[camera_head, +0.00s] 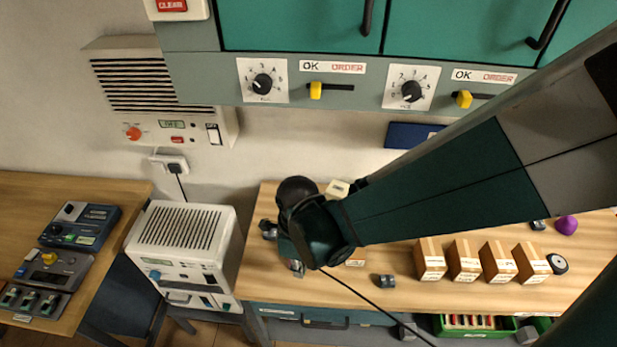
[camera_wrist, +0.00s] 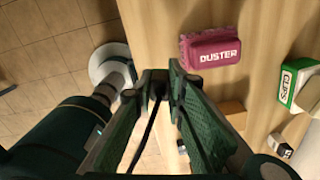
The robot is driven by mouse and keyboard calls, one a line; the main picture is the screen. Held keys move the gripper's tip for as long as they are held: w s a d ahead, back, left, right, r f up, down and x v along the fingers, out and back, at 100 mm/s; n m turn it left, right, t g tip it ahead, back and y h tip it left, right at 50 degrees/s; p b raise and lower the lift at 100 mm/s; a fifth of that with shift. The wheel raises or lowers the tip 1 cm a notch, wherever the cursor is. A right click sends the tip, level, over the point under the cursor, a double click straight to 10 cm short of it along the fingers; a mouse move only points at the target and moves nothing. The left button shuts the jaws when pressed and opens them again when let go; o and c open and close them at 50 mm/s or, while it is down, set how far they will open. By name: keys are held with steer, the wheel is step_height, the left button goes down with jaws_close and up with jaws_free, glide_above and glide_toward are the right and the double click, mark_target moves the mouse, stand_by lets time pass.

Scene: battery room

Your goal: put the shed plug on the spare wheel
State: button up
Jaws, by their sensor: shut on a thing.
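My gripper (camera_wrist: 160,82) is shut on a small dark plug (camera_wrist: 158,90), seen between the fingertips in the wrist view. A thin black cord (camera_wrist: 146,135) hangs from it between the fingers. In the head view the fingers and plug are mostly hidden under my wrist, over the left part of the workbench (camera_head: 400,262); the cord (camera_head: 375,305) runs down to the right. A small black wheel with a pale hub (camera_head: 557,264), which looks like the spare wheel, is on the bench's right part, beyond the brown boxes and well apart from my gripper.
Several brown boxes (camera_head: 465,260) stand in a row left of the wheel. The wrist view shows a pink duster (camera_wrist: 210,48) and a green-and-white clips box (camera_wrist: 298,84). Another plug (camera_head: 174,166) sits in the wall socket.

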stand_by(0.4)
steer(key=w+d, duration=0.8)
steer(key=d, duration=0.1)
steer(key=w+d+r+b, duration=0.1)
steer(key=w+d, duration=0.4)
steer(key=shift+d, duration=0.2)
steer(key=w+d+r+b, duration=0.1)
steer(key=w+d, duration=0.3)
steer(key=d, duration=1.1)
steer(key=w+d+r+b, duration=0.1)
steer(key=w+d, duration=0.3)
steer(key=d, duration=1.2)
steer(key=s+d+r+m+p, duration=0.1)
steer(key=d+m, duration=0.4)
steer(key=d, duration=0.8)
steer(key=s+d+r+m+p, duration=0.1)
steer(key=s+d+m+p, duration=0.2)
steer(key=d, duration=0.9)
steer(key=s+d+r+m+p, duration=0.1)
steer(key=s+d+m, duration=0.6)
steer(key=d, duration=0.6)
steer(key=shift+d+r+m+p, duration=0.25)
steer(key=shift+d+m+p, duration=0.05)
steer(key=shift+p, duration=0.1)
